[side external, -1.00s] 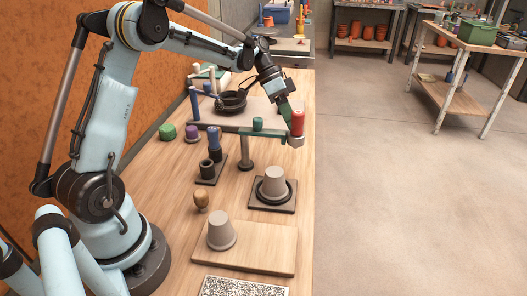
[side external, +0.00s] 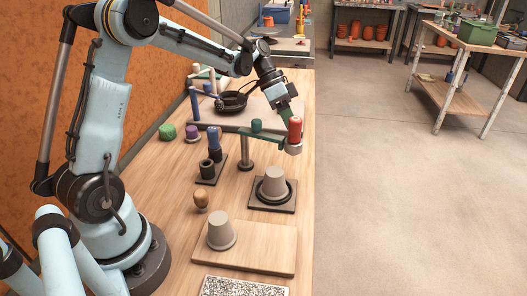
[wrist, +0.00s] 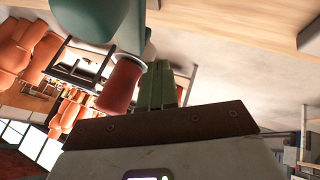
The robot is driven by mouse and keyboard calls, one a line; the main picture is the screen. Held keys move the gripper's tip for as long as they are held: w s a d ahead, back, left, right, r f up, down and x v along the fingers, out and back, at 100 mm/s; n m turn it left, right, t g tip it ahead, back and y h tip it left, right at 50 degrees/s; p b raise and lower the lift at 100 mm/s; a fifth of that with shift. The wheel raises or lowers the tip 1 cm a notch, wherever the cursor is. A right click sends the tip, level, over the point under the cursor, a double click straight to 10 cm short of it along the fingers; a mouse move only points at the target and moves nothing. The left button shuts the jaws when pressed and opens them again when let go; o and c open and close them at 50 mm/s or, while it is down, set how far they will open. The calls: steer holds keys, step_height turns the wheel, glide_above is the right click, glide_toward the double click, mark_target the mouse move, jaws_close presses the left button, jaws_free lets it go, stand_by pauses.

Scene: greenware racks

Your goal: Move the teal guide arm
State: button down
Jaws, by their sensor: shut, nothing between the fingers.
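The teal guide arm (side external: 265,136) is a flat bar on top of a grey post (side external: 246,154) on the bench. A small green knob (side external: 256,125) stands on it, and a red upright handle (side external: 295,130) stands at its right end. My gripper (side external: 287,125) has green fingers, shut and empty, beside the red handle on its far left side. In the wrist view the closed fingers (wrist: 158,72) lie close against the red handle (wrist: 122,84), with the teal arm (wrist: 95,18) beyond; contact is hard to tell.
A grey cup on a dark square base (side external: 273,207) stands in front of the post. Blue-topped pegs (side external: 213,140) stand to its left. A second cup (side external: 221,230) sits on a wooden board. A black pan-like ring (side external: 232,103) lies behind. The bench's right edge is near the handle.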

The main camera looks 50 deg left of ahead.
mark_target(290, 134)
steer(key=shift+s+d, duration=1.2)
steer(key=shift+s, duration=0.2)
steer(key=shift+s+d, duration=0.3)
steer(key=shift+s, duration=0.35)
steer(key=shift+s+d, duration=0.3)
steer(key=shift+s, duration=0.45)
steer(key=w, duration=0.1)
steer(key=w+a, duration=0.1)
steer(key=w, duration=0.2)
steer(key=shift+w+a+r, duration=0.15)
steer(key=shift+a+r, duration=0.05)
steer(key=shift+r, duration=0.15)
steer(key=w+a+r, duration=0.3)
steer(key=a+r, duration=0.1)
steer(key=r, duration=0.3)
steer(key=shift+a+r, duration=0.2)
